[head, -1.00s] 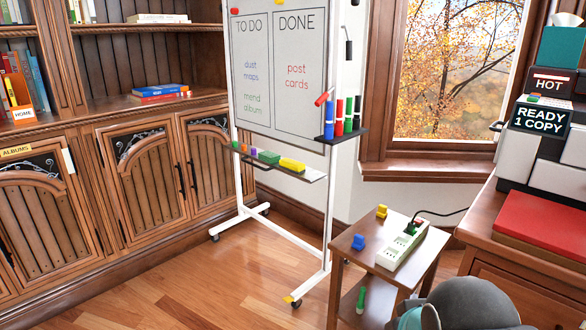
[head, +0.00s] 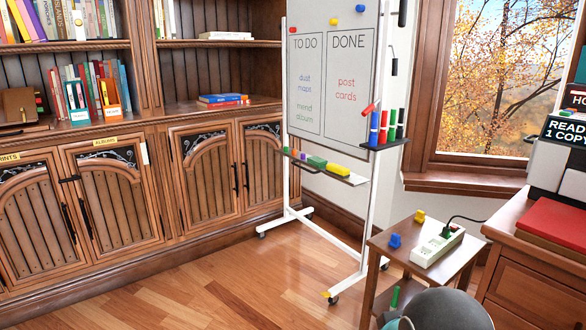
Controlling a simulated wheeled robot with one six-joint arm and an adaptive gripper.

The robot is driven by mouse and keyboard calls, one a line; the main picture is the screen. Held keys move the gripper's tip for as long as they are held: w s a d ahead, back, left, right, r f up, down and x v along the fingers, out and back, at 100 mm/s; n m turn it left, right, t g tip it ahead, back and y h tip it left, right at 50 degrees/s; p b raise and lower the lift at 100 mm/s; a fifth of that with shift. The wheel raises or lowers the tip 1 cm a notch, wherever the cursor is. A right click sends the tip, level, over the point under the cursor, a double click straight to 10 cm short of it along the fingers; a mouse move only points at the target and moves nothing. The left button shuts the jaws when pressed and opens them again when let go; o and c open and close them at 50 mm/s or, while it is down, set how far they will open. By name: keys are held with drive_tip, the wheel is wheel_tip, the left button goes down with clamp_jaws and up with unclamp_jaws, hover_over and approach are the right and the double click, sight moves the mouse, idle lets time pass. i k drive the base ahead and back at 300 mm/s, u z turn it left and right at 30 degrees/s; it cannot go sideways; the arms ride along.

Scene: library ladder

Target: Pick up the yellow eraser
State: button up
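The yellow eraser (head: 338,169) is a small yellow block on the right part of the whiteboard's lower tray (head: 352,179). A green block (head: 317,162) lies just left of it, with smaller coloured pieces further left on the tray. A grey rounded shape with teal at its left shows at the bottom edge; I cannot tell whether it is part of my arm. No gripper fingers show in the view.
A small side table (head: 398,258) with a white power strip (head: 437,247) and blue and yellow pieces stands right of the whiteboard (head: 330,75). Wooden cabinets (head: 110,190) line the left. The wood floor (head: 190,285) before them is clear.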

sight(338, 170)
drive_tip(key=u, duration=0.55)
drive_tip(key=i, duration=2.5)
drive_tip(key=z, duration=1.4)
drive_tip(key=i, duration=0.4)
drive_tip(key=z, duration=0.35)
